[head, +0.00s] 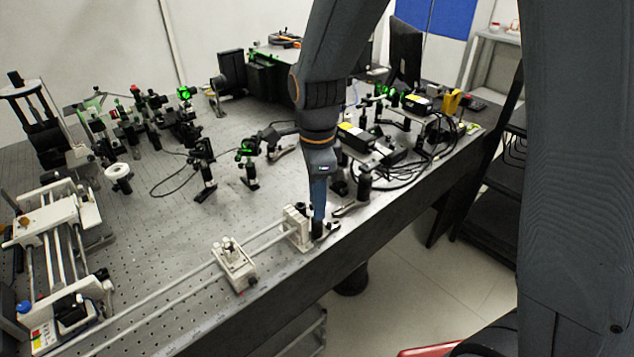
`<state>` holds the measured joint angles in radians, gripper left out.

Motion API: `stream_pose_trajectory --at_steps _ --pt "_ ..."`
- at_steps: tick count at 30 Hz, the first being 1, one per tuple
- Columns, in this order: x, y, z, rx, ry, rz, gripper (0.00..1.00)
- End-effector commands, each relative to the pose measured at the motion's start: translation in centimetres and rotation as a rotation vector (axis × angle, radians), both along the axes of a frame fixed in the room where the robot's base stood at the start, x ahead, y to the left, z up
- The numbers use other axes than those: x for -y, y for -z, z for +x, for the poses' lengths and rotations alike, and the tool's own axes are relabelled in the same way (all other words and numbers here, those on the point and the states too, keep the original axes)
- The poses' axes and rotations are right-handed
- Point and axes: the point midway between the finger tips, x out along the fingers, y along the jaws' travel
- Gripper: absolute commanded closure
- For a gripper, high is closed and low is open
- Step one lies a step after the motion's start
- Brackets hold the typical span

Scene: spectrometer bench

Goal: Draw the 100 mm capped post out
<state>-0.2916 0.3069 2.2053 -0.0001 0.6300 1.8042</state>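My gripper (318,212) points straight down at the front edge of the optical bench (180,228). Its fingertips are at a small dark upright piece (317,230), just right of the white end block of a rail. This piece may be the capped post or its holder; my gripper hides its upper part. I cannot tell whether the fingers are closed on it. Another black upright post (364,184) stands to the right of my gripper, apart from it.
A white carriage (234,264) sits on twin rails left of my gripper, ending at the white block (297,226). Metal clamps (350,208) lie close right. Black optics mounts (204,170) stand behind. Cables (430,155) and boxes crowd the right.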

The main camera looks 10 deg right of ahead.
Motion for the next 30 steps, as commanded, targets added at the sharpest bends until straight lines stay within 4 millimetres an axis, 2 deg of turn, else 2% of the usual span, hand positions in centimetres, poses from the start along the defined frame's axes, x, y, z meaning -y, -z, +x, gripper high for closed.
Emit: stream_pose_trajectory --at_steps 6,15,17,21,30 --pt "0.0 1.6 -0.1 -0.001 0.0 0.0 0.68" --pt "0.0 1.9 0.0 0.0 -0.001 0.0 0.68" --pt "0.0 1.8 0.0 0.0 -0.001 0.0 0.77" --pt "0.0 1.8 0.0 0.001 -0.001 0.0 1.0" --pt "0.0 1.5 0.0 0.001 -0.001 0.0 1.0"
